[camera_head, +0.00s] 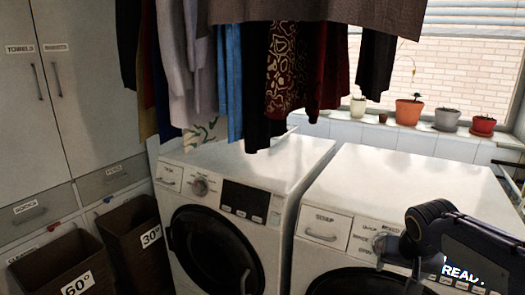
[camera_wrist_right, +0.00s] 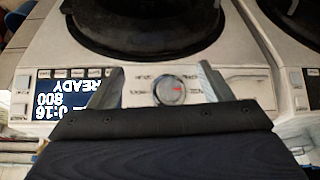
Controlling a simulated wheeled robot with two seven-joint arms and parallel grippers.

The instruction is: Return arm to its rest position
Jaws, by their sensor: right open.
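My right arm (camera_head: 440,225) comes in at the lower right, in front of the right washing machine (camera_head: 400,180). My right gripper (camera_wrist_right: 160,75) is open and empty, its two fingers apart in the right wrist view. In the head view my arm hides part of the control panel. My left gripper is not in view.
A left washing machine (camera_head: 235,180) stands beside it. Clothes (camera_head: 270,80) hang low above both machines. Brown baskets (camera_head: 130,235) and grey cabinets (camera_head: 60,80) are at the left. Potted plants (camera_head: 408,110) line the window ledge at the back.

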